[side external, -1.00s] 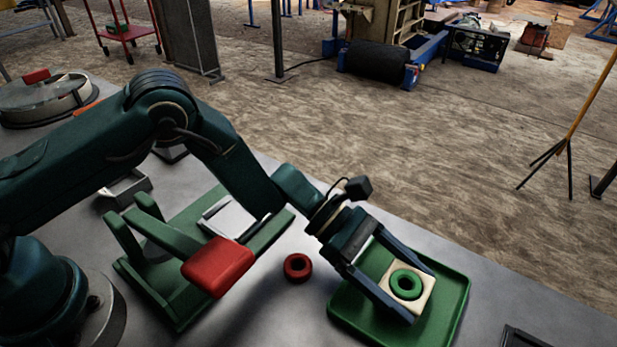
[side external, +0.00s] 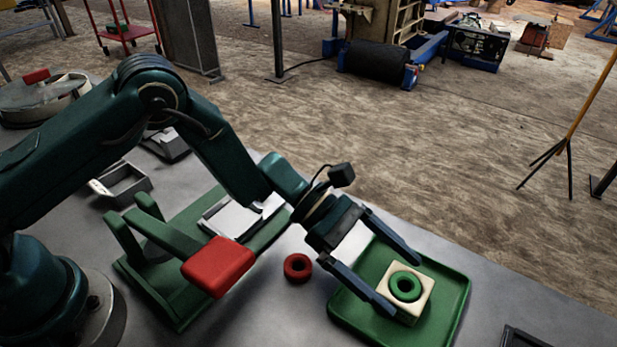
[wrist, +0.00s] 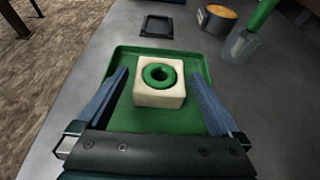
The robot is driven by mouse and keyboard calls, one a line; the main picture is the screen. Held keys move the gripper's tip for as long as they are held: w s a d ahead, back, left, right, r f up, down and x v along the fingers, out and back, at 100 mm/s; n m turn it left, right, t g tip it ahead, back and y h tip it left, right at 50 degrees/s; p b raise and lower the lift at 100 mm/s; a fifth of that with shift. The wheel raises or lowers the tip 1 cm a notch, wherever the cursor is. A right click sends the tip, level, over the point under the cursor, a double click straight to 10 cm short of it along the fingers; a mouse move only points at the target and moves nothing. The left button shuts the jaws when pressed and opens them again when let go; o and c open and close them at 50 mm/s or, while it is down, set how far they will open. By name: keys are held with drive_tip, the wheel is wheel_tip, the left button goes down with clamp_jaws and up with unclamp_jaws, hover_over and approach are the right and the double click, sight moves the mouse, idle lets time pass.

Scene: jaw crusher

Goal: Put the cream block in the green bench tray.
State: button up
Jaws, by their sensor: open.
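The cream block (side external: 424,301) sits inside the green bench tray (side external: 455,325), with a green ring (side external: 406,286) lying on its top. In the wrist view the cream block (wrist: 160,98) rests within the rim of the green tray (wrist: 130,119), between and beyond the spread fingers. My gripper (side external: 403,282) is open, its two fingers apart and clear of the block's sides in the wrist view. It reaches over the tray from the left in the side view and holds nothing.
A red ring (side external: 297,267) lies on the grey bench left of the tray. A green press with a red pad (side external: 218,266) stands further left. A black square frame (wrist: 157,26) lies beyond the tray, near an orange-topped round container (wrist: 217,17) and a clear cup (wrist: 241,45).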

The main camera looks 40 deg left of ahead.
drive_tip(key=v, duration=0.9)
drive_tip(key=shift+a+r, duration=0.1)
drive_tip(key=shift+a, duration=0.05)
drive_tip(key=s+a+r+m+y, duration=0.1)
drive_tip(key=s+r+m, duration=0.25)
drive_tip(key=r, duration=0.35)
drive_tip(key=s+a+r+m+y, duration=0.2)
drive_tip(key=s+r+m, duration=0.15)
drive_tip(key=r, duration=0.35)
drive_tip(key=s+a+f+m+t+y, duration=0.1)
drive_tip(key=s+a+m+t+y, duration=0.1)
drive_tip(key=a, duration=0.3)
drive_tip(key=s+a+f+m+t+y, duration=0.1)
drive_tip(key=s+a+m+y, duration=0.2)
drive_tip(key=a+m+y, duration=0.1)
drive_tip(key=s+a+f+m+t+y, duration=0.1)
drive_tip(key=s+a+m+t+y, duration=0.1)
drive_tip(key=s+a+m+y, duration=0.1)
drive_tip(key=shift+s+a+f+m+t+y, duration=0.1)
drive_tip(key=shift+a+m+t+y, duration=0.15)
drive_tip(key=shift+a, duration=0.4)
drive_tip(key=shift+s+a+f+m+t+y, duration=0.15)
drive_tip(key=shift+a+m, duration=0.2)
drive_tip(key=shift+a, duration=0.3)
drive_tip(key=shift+a+f, duration=0.15)
drive_tip(key=shift+a, duration=0.1)
